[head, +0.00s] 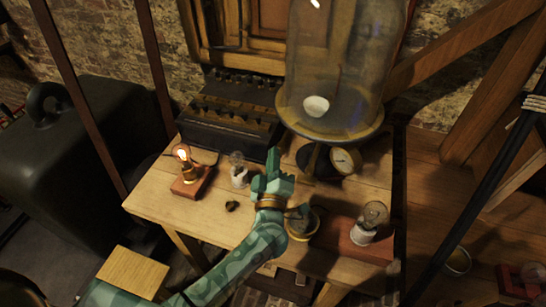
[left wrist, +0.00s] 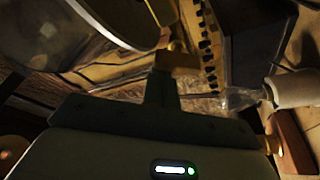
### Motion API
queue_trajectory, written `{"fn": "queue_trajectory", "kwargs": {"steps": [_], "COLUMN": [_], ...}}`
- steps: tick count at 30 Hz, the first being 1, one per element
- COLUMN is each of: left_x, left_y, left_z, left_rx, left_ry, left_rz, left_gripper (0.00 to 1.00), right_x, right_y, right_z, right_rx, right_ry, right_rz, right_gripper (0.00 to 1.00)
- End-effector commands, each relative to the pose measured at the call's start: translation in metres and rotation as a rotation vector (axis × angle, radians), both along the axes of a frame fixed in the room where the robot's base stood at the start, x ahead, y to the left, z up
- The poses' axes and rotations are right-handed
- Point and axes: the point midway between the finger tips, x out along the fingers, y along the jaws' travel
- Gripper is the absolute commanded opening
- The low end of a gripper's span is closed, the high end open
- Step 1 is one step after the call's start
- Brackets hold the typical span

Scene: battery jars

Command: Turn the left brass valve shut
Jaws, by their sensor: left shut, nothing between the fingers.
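My left gripper (head: 273,165) reaches over the table, its shut fingers pointing toward the back, just left of the glass bell jar's stand. Nothing is held between the fingers. In the left wrist view a small brass piece (left wrist: 178,60), which looks like a valve handle, lies right at the tips of my left gripper (left wrist: 164,72). I cannot tell whether they touch. In the head view no valve shows clearly; my gripper may cover it. The bell jar (head: 335,75) stands on a round wooden base with a dial gauge (head: 345,161). My right gripper is not in view.
A lit bulb on a red block (head: 192,184) and a bulb in a white holder (head: 238,177) stand left of my gripper. A dark slotted box (head: 228,123) is behind. Another bulb on a block (head: 367,235) stands at right. The table's front left (head: 165,205) is clear.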

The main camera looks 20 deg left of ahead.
Motion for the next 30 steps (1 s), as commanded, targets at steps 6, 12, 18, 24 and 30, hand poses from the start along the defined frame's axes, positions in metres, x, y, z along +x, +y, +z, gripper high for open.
{"fn": "queue_trajectory", "kwargs": {"steps": [6,12,18,24,30], "left_x": [0.000,0.000,0.000,0.000,-0.001], "left_y": [-0.001,-0.002,-0.004,-0.006,-0.010], "left_z": [0.000,0.000,0.000,-0.001,-0.003], "left_rx": [0.034,0.073,0.157,0.309,0.500], "left_ry": [0.000,-0.002,-0.003,-0.008,-0.013], "left_rz": [-0.001,-0.001,-0.002,-0.001,-0.002], "left_gripper": [0.00,0.00,0.00,0.00,0.00], "right_x": [0.000,0.000,0.001,0.002,0.003], "right_y": [0.001,0.002,0.002,0.002,0.002], "right_z": [0.002,0.003,0.006,0.011,0.015], "right_rx": [0.001,0.003,0.003,0.003,0.002], "right_ry": [-0.001,-0.001,-0.002,-0.005,-0.007], "right_rz": [0.000,-0.001,-0.001,-0.001,-0.001], "right_gripper": [0.36,0.36,0.36,0.36,0.36]}}
